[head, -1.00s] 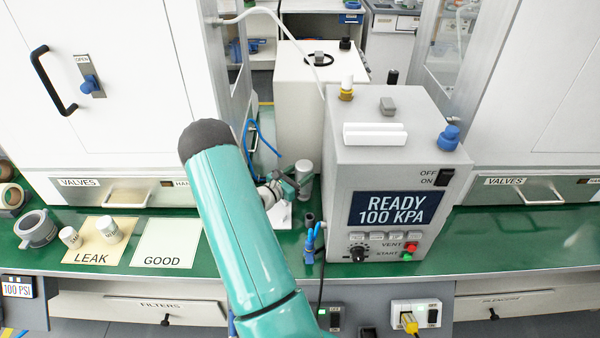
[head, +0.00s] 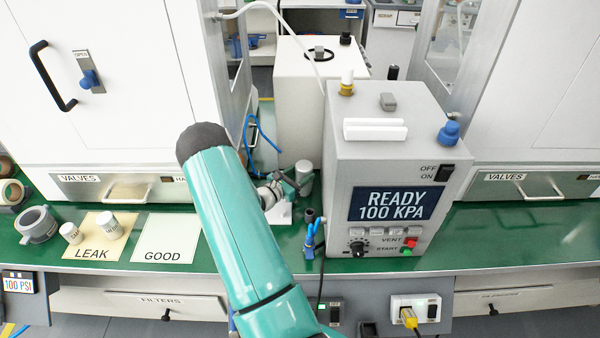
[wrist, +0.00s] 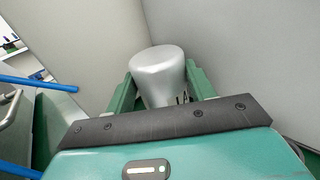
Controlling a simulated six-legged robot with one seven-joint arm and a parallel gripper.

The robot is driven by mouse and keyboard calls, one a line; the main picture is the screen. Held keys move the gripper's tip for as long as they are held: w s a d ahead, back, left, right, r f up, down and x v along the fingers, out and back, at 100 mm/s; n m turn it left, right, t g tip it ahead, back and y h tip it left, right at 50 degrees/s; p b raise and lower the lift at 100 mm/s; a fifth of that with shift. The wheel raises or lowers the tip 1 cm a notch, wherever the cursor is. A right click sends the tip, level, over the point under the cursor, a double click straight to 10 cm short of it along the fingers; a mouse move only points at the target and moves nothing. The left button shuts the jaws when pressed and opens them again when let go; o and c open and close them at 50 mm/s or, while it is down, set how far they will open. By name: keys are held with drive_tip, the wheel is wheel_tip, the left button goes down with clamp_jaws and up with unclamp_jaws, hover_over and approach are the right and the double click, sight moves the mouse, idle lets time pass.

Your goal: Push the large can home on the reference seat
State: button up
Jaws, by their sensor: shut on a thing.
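In the wrist view the can (wrist: 157,72) sits between the two green fingers of my gripper (wrist: 160,88). My gripper (head: 291,187) is shut on the can. The can's lower part and the seat beneath it are hidden by my gripper and arm, so I cannot tell how deep it sits. A white block (head: 284,213) shows partly beside my arm; I cannot tell whether it belongs to the reference seat.
The grey press box (head: 392,150) reads READY 100 KPA and stands close to the right of my gripper. A blue hose (head: 262,135) runs behind. The LEAK mat (head: 93,249) bears two small white cans; the GOOD mat (head: 167,238) is empty.

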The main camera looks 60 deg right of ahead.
drive_tip(key=o, duration=1.2)
drive_tip(key=shift+o, duration=0.2)
drive_tip(key=shift+f, duration=0.1)
drive_tip(key=v, duration=1.3)
drive_tip(key=shift+w+a, duration=0.15)
drive_tip(key=shift+a, duration=0.2)
drive_tip(key=shift+a, duration=0.1)
